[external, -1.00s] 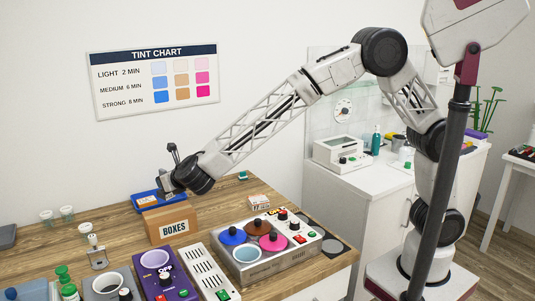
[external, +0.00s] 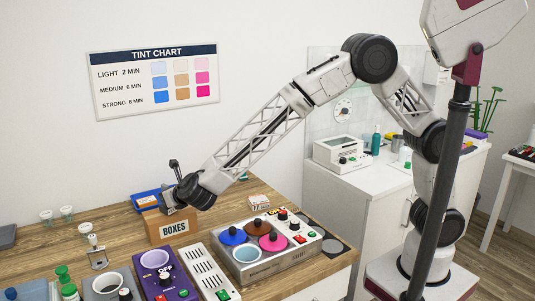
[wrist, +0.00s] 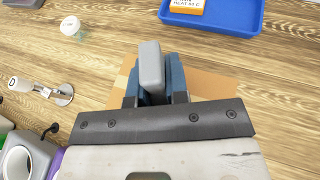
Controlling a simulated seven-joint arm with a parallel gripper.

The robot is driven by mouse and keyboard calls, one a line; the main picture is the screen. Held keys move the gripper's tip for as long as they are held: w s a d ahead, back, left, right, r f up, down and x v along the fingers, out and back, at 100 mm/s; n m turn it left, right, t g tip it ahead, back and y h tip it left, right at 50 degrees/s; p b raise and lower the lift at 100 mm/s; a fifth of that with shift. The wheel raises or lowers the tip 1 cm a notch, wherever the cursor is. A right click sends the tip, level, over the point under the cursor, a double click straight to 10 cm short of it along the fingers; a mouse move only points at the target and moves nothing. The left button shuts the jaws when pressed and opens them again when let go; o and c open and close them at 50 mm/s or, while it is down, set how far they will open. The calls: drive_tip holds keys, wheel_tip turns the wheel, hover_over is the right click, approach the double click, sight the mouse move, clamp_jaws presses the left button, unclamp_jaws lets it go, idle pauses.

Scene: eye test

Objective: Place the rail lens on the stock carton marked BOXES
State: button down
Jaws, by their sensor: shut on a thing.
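The stock carton marked BOXES (external: 172,229) is a brown box on the wooden bench. In the wrist view its tan top (wrist: 208,86) shows below and beside my fingers. My gripper (wrist: 150,88) is shut on a grey, round-edged block, seemingly the rail lens (wrist: 151,62); its far end sticks out beyond the fingers. In the external view my gripper (external: 166,202) is at the top of the carton, toward its back. The held thing is hardly visible there, and I cannot tell whether it touches the carton.
A blue tray (wrist: 242,24) with an orange-and-white packet (wrist: 187,5) lies behind the carton. A purple unit (external: 177,283), a white slotted box (external: 204,268) and a metal warmer with coloured lids (external: 280,262) stand in front. Bare bench lies left of the carton.

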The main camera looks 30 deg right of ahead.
drive_tip(key=shift+f, duration=0.15)
drive_tip(key=c, duration=1.1)
unclamp_jaws()
drive_tip(key=shift+v, duration=3.8)
drive_tip(key=shift+w+d, duration=0.1)
drive_tip(key=shift+w, duration=0.05)
